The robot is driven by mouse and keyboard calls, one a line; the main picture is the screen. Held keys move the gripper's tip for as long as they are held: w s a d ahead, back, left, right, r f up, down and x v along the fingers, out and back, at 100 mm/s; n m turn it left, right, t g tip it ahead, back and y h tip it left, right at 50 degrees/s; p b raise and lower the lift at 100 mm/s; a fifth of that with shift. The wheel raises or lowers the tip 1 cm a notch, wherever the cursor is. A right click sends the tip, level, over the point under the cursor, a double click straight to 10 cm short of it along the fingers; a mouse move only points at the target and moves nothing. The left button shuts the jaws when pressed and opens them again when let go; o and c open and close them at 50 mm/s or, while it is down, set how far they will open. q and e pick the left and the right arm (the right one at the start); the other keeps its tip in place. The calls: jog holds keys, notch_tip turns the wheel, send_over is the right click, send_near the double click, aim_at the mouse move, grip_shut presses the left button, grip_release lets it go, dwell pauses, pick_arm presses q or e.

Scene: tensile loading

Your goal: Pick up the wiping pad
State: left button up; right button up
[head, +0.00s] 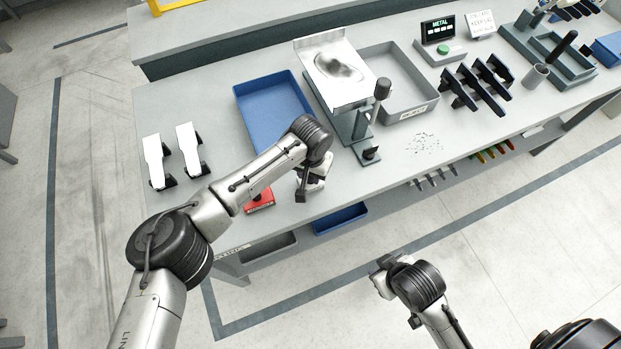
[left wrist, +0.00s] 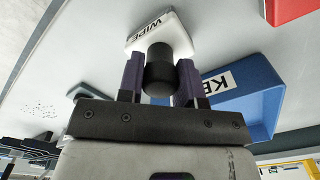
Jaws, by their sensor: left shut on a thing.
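The wiping pad (left wrist: 165,32) shows in the left wrist view as a white block labelled WIPE with a black knob (left wrist: 159,70). My left gripper (left wrist: 160,82) has its two purple fingers closed on either side of that knob. I cannot tell whether the pad touches the bench or is just above it. In the head view my left gripper (head: 309,187) is near the bench's front edge, and the pad is mostly hidden there. My right gripper (head: 385,268) is in front of the bench over the floor; its fingers are unclear.
A red box (head: 260,203) lies left of my left gripper. A blue tray (head: 243,112) and a grey tray (head: 428,92) flank a metal-topped stand (head: 311,88). Two white-topped tools (head: 154,160) stand at left. Dark specks (head: 425,143) lie on the bench at right.

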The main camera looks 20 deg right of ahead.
pick_arm(q)
jog(key=shift+c, duration=0.3)
jog(key=shift+r, duration=0.1)
notch_tip(320, 180, up, 4)
jog(key=shift+p, duration=0.45)
jog(key=s+d+r, duration=0.6)
jog(key=s+d, duration=0.2)
jog(key=shift+d+r+p, duration=0.25)
jog(key=shift+r+p, duration=0.15)
jog(key=shift+p, duration=0.05)
